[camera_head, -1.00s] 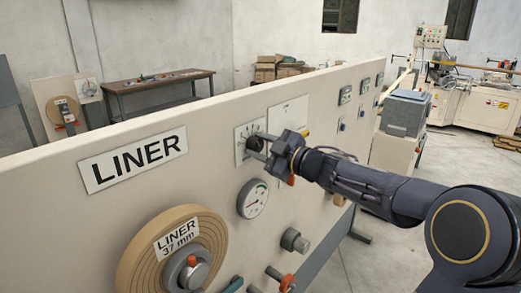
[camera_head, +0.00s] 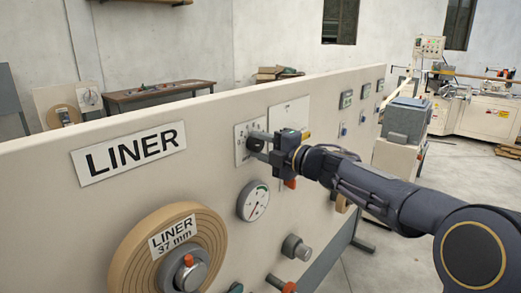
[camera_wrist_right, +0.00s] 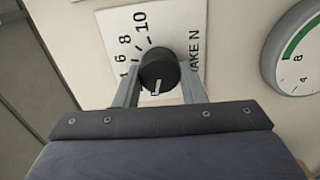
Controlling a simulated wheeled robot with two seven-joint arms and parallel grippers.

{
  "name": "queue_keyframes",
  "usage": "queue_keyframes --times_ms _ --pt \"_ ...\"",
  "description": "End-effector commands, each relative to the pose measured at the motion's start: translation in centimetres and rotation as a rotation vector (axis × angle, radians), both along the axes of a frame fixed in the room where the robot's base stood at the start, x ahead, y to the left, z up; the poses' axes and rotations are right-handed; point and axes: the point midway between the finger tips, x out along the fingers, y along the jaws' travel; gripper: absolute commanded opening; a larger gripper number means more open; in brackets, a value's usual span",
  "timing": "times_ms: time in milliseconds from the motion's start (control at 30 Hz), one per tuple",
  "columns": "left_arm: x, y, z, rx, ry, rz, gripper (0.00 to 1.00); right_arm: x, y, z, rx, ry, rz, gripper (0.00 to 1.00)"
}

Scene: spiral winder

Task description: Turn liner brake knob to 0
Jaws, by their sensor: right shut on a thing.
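The liner brake knob (camera_wrist_right: 160,69) is black and round on a white scale plate (camera_wrist_right: 186,25) in the right wrist view. Its white mark points down in that view, toward my gripper and away from the printed 10. The numbers 10, 8 and 6 show; the lower ones are partly hidden by a finger. My right gripper (camera_head: 257,145) is at the plate in the head view, shut on the knob, with one finger on each side of it. In the head view the fingers partly hide the knob. My left gripper is not in view.
A round gauge (camera_head: 253,201) sits just below the plate. A LINER label (camera_head: 130,153) and a tape roll (camera_head: 150,262) are to the left on the same panel (camera_head: 50,215). A grey knob (camera_head: 295,248) sticks out lower right. Other knobs stand near the bottom edge.

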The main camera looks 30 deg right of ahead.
Motion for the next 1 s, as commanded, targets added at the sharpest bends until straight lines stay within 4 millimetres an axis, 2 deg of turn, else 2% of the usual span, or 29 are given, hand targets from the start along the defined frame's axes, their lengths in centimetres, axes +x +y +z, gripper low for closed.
queue_keyframes --times_ms 667,700,833,1000 --pt "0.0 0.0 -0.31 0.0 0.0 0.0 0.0 0.0 0.02 -0.2 -0.053 -0.018 0.001 0.14" --pt "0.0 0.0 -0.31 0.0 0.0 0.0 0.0 0.0 0.02 -0.2 -0.053 -0.018 0.001 0.42" --pt "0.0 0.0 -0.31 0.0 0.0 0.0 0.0 0.01 0.01 -0.16 -0.052 -0.018 0.0 0.59" --pt "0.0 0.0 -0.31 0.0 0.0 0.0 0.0 0.01 0.01 -0.1 -0.051 -0.019 0.0 0.59"
